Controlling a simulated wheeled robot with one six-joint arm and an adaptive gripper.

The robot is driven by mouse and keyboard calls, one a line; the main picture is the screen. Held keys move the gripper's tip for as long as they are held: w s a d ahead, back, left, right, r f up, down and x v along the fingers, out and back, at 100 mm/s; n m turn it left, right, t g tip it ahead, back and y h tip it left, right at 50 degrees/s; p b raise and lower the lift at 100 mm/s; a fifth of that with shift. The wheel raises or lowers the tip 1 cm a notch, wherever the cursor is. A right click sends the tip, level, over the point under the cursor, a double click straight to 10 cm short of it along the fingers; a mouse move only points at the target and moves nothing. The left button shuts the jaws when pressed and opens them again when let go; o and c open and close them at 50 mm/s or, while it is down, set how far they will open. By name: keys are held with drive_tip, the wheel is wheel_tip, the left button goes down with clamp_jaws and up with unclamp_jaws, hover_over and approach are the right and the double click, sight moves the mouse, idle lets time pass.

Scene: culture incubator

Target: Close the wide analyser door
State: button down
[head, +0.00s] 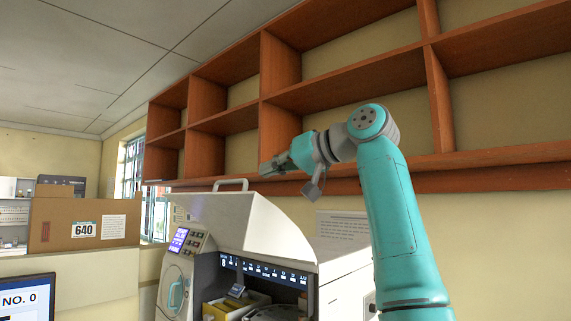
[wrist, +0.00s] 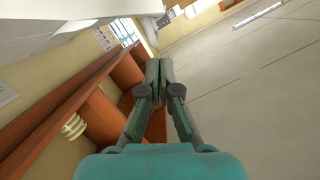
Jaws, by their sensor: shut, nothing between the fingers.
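The wide analyser door (head: 262,222) is the broad pale curved cover of the white machine in the head view. It is raised, and the machine's inside shows below it. A pale bar handle (head: 231,184) stands on its upper left edge. My gripper (head: 265,170) is above the door, a little right of the handle, pointing left; it appears apart from both. In the wrist view my gripper (wrist: 159,64) has its fingers together with nothing between them. A pale surface at the top left there may be part of the machine, but I cannot tell.
Brown wall shelves (head: 280,110) run behind my arm, with their lower board close to my gripper. A control panel (head: 187,241) is on the machine's left front. A yellow tray (head: 236,304) sits inside. A brown box (head: 83,222) and a monitor (head: 27,297) are at left.

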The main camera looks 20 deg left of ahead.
drive_tip(key=shift+s+a+f, duration=0.15)
drive_tip(key=shift+s+f, duration=0.25)
drive_tip(key=shift+f, duration=0.45)
drive_tip(key=shift+s+a+f, duration=0.1)
drive_tip(key=shift+s+f, duration=0.3)
drive_tip(key=shift+f, duration=0.45)
